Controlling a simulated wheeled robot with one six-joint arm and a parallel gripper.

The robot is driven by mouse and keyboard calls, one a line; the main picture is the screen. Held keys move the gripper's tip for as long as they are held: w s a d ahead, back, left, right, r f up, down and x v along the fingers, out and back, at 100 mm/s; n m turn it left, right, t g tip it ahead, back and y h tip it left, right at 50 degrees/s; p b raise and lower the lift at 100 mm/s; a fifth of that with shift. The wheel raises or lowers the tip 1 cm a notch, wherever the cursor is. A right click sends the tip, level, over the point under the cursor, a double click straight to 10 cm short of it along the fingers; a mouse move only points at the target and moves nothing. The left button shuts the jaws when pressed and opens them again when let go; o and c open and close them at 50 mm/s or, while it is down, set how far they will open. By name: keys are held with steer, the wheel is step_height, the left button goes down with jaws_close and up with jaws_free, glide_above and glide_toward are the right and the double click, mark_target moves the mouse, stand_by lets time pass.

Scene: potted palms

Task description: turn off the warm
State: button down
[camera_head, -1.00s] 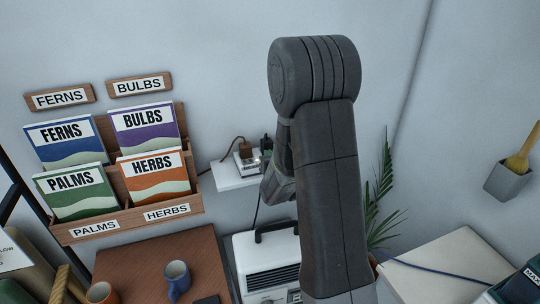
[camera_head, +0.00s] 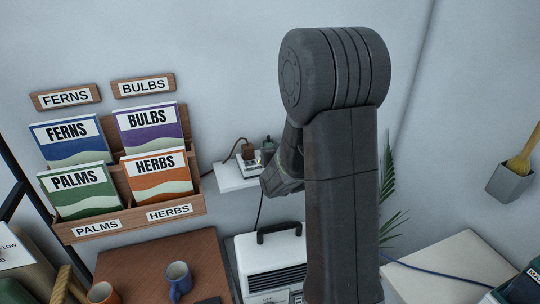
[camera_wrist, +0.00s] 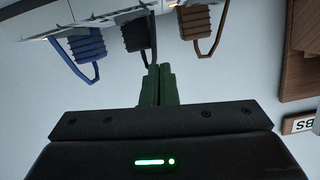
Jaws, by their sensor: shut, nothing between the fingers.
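A white power strip (camera_head: 249,166) sits on a small wall shelf, partly behind my arm. In the wrist view its edge (camera_wrist: 110,15) runs along the top, with a blue plug (camera_wrist: 87,46), a black plug (camera_wrist: 135,36) and a brown plug (camera_wrist: 195,22). The brown plug (camera_head: 248,150) also shows in the head view. Small lit spots show on the strip; any labels are unreadable. A white heater (camera_head: 270,265) with a black handle stands below the shelf. My gripper (camera_wrist: 158,72) is shut and empty, with its fingertips close to the black plug's cord; contact cannot be told.
The small white shelf (camera_head: 228,180) juts from the wall. A wooden rack (camera_head: 130,226) with seed packets hangs at left. A palm (camera_head: 388,195) stands behind my arm.

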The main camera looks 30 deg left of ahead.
steer(key=b+v, duration=0.1)
steer(key=v, duration=0.7)
steer(key=shift+s+d+b, duration=0.2)
steer(key=shift+s+b, duration=0.1)
steer(key=shift+s, duration=0.05)
steer(key=shift+w+a+f, duration=0.1)
steer(key=shift+a, duration=0.05)
steer(key=p+x, duration=0.1)
steer(key=x, duration=0.6)
steer(key=shift+w+p, duration=0.25)
steer(key=shift+p, duration=0.1)
steer(key=shift+s+d+r, duration=0.1)
steer(key=shift+d+r, duration=0.15)
steer(key=shift+d, duration=0.45)
steer(key=shift+s+d+r, duration=0.1)
steer(key=shift+d+r, duration=0.15)
steer(key=shift+d, duration=0.45)
steer(key=shift+w+a, duration=0.1)
